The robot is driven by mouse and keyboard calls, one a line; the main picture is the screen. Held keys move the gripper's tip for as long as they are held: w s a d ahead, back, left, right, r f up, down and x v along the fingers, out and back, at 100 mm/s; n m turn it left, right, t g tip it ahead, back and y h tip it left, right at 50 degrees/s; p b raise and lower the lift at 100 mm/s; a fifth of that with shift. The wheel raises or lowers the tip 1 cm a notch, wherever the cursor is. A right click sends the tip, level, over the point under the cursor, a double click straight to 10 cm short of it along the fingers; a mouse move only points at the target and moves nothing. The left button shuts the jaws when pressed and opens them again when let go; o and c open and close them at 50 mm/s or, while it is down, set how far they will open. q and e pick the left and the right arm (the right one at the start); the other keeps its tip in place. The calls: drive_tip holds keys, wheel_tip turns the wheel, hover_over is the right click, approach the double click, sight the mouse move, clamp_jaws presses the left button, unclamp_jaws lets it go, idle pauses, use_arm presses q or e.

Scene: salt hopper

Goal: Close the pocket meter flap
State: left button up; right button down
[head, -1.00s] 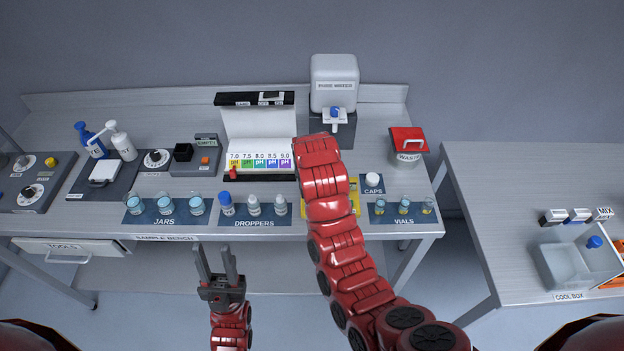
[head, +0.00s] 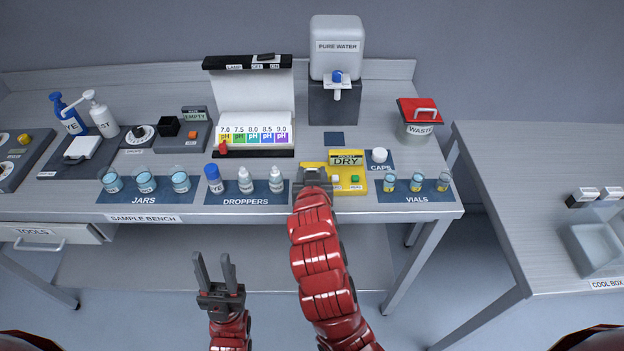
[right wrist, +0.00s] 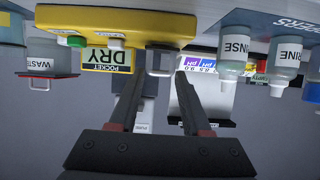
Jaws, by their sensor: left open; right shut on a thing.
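The yellow pocket meter (head: 318,168) lies at the bench's front, between the droppers and the vials. Its display reads DRY, with a white and a green button below it. My right gripper (head: 313,172) is at the meter's left end and covers part of it. In the right wrist view the meter (right wrist: 120,24) hangs upside down at the top. There my right gripper (right wrist: 162,72) is shut on a small pale piece (right wrist: 160,70) at the meter's end, apparently the flap; its angle is unclear. My left gripper (head: 217,272) is open and empty in front of the bench.
Dropper bottles (head: 245,180) stand close left of the meter, vials (head: 416,181) to its right. A white cap (head: 379,155) lies behind right. The pH chart stand (head: 253,115), water dispenser (head: 336,60) and waste bin (head: 419,120) are further back.

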drive_tip(key=shift+s+f+t+b, duration=0.15)
drive_tip(key=shift+f+t+b, duration=0.25)
drive_tip(key=shift+b, duration=0.25)
drive_tip(key=shift+r, duration=0.1)
drive_tip(key=c, duration=0.6)
unclamp_jaws()
